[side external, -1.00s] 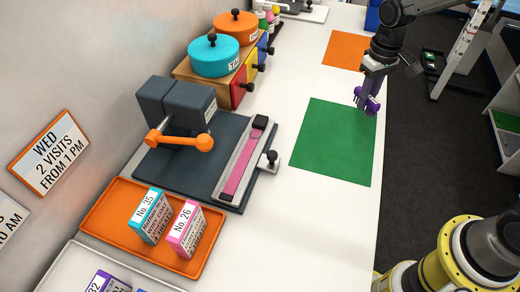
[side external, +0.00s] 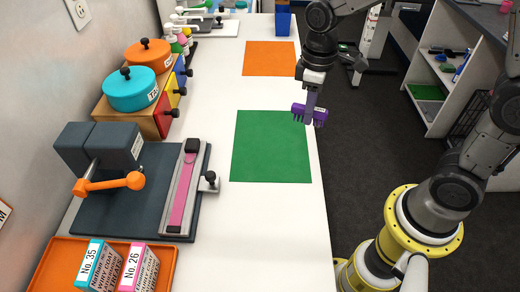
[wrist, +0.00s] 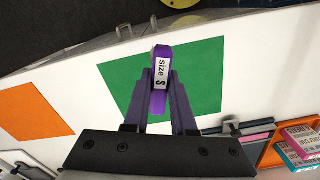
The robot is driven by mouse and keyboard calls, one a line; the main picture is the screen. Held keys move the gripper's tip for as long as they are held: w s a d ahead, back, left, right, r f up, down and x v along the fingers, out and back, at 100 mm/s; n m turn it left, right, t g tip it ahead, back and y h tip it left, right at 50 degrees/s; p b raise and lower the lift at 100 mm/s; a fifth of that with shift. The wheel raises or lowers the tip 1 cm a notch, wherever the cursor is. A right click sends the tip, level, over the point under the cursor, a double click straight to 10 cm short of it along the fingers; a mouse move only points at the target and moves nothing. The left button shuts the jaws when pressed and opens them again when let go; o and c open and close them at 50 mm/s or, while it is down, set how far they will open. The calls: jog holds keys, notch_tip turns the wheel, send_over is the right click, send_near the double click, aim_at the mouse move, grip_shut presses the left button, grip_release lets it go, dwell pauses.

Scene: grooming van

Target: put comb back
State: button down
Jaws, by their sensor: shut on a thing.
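My gripper (side external: 310,106) is shut on a purple comb (side external: 299,109) near the far right corner of the green mat (side external: 270,150), by the counter's right edge. In the side view the comb's teeth point down. In the wrist view the comb (wrist: 160,62) shows edge-on between the two fingers (wrist: 160,92), with a white label reading "Size S". The comb appears to be held above the counter; its exact height cannot be told.
An orange mat (side external: 268,60) and a blue container (side external: 283,22) lie farther along the white counter. A dark board (side external: 110,205) with an orange-handled device, a pink strip and an orange tray (side external: 50,262) with two boxes are at left. The green mat is clear.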

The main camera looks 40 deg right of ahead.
jog(key=s+a+r+n, duration=0.3)
jog(key=s+a+r, duration=0.15)
jog(key=s, duration=0.25)
send_over(263, 150)
jog(key=shift+n, duration=0.3)
jog(key=f, duration=0.8)
jog(key=shift+s+f, duration=0.15)
jog(key=shift+s, duration=0.1)
jog(key=shift+w+a+f, duration=0.1)
jog(key=shift+w+f, duration=0.1)
jog(key=shift+f, duration=1.65)
jog(key=shift+f, duration=0.15)
jog(key=c, duration=0.7)
grip_release()
jog(key=shift+c, duration=0.2)
